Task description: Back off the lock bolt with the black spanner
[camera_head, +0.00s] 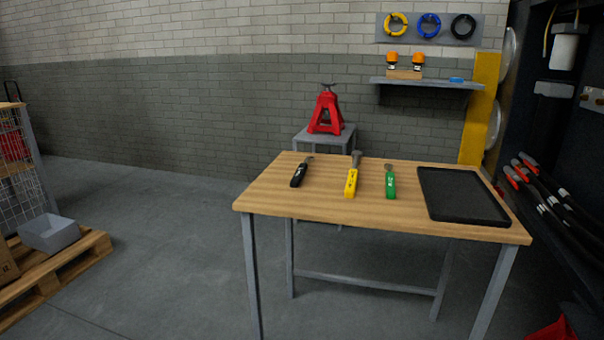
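A black-handled tool (299,175), which looks like the black spanner, lies on the left part of the wooden workbench (330,206). Its narrow metal head points away toward the back edge. A yellow-handled tool (351,183) and a green-handled tool (390,183) lie to its right, apart from it. The lock bolt cannot be made out. Neither of my grippers is in view.
A black tray (464,219) covers the bench's right end. A red jack stand (326,112) stands on a small grey table behind. Dark machinery with red-ended hoses (541,183) is at right. A pallet (62,281) with a grey bin (50,234) is at left. Floor between is clear.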

